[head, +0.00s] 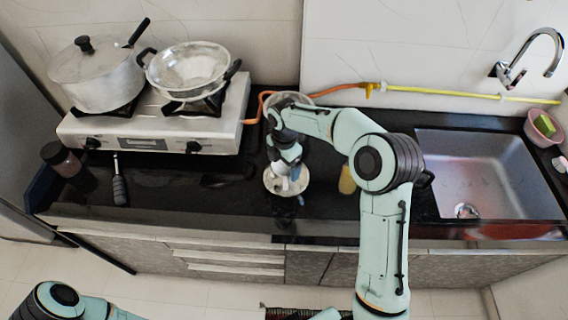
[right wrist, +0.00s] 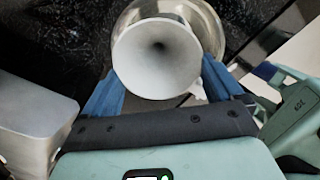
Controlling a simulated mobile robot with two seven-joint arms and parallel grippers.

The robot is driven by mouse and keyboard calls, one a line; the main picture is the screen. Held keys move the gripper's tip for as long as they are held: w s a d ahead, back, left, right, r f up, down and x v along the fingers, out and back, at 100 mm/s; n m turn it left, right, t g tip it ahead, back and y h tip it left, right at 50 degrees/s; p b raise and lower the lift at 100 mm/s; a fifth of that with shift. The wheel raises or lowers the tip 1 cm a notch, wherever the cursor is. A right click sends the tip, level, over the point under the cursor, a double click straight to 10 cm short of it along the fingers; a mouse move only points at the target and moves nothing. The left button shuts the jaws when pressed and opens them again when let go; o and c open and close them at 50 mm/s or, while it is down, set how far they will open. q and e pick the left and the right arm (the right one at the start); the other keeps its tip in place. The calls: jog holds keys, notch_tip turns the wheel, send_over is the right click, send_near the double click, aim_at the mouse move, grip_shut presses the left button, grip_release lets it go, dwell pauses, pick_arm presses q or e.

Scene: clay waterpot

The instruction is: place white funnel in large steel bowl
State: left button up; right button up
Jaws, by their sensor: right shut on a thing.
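My right gripper (right wrist: 160,88) is shut on the white funnel (right wrist: 150,58), with a blue finger on each side of it. The funnel's wide mouth faces the wrist camera. Behind the funnel in the right wrist view is a shiny round metal bowl (right wrist: 208,28), partly hidden by it; I cannot tell whether they touch. In the head view my right gripper (head: 287,174) points down over the counter, and the pale funnel (head: 296,187) shows at its tip. My left gripper is not in view; only part of the left arm shows at lower left.
The stove (head: 150,138) holds a lidded pot (head: 95,80) and a wide two-handled metal pan (head: 190,68). A dark jar (head: 58,156) stands at the left. The sink (head: 490,175) is at the right. Another round vessel is partly hidden behind my right arm.

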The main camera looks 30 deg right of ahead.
jog(key=shift+f, duration=0.1)
jog(key=o, duration=0.8)
jog(key=shift+c, duration=0.2)
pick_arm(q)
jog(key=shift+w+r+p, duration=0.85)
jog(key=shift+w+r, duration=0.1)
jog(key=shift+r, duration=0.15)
pick_arm(e)
notch_tip(320, 180, up, 12)
jog(key=shift+r, duration=0.2)
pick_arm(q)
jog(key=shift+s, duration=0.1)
pick_arm(e)
jog(key=shift+f, duration=0.1)
